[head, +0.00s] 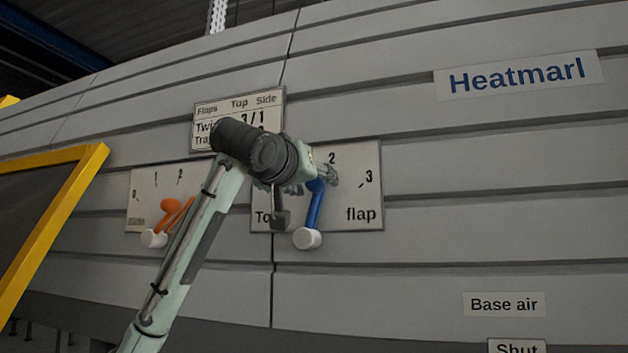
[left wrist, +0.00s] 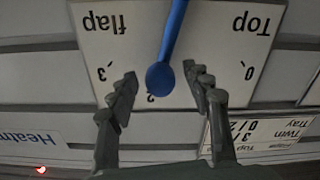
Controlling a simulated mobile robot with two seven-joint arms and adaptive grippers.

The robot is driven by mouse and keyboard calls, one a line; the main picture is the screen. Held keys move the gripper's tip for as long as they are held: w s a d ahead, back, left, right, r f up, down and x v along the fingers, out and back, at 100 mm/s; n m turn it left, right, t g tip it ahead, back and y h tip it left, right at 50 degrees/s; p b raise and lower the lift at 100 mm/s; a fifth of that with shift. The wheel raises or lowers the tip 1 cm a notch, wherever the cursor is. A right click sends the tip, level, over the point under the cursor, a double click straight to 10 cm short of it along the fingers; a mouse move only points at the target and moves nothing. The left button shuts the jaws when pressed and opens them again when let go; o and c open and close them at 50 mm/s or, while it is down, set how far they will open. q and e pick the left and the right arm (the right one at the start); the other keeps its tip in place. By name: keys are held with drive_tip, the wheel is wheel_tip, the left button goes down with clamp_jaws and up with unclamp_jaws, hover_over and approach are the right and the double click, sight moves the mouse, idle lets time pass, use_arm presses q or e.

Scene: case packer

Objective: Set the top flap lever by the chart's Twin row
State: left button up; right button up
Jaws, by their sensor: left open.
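The top flap lever (head: 314,208) is blue with a white hub, on a plate (head: 362,158) marked "Top flap". It points up, close to the 2. In the left wrist view, upside down, its round blue knob (left wrist: 160,79) lies beside the 2, between the fingers of my open left gripper (left wrist: 159,73). Gaps show on both sides of the knob. In the head view, my left gripper (head: 318,178) is at the lever's upper end. The chart (head: 240,104) is partly hidden by my left arm; its Twin row appears to read 3 / 1. My right gripper is out of view.
A side flap plate (head: 142,187) with an orange lever (head: 182,213) is left of my arm. A yellow frame (head: 50,220) stands at the far left. "Heatmarl" (head: 518,76) and "Base air" (head: 504,304) labels are on the ribbed grey wall at right.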

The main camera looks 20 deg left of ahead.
use_arm(q)
drive_tip(key=shift+w, duration=0.35)
clamp_jaws()
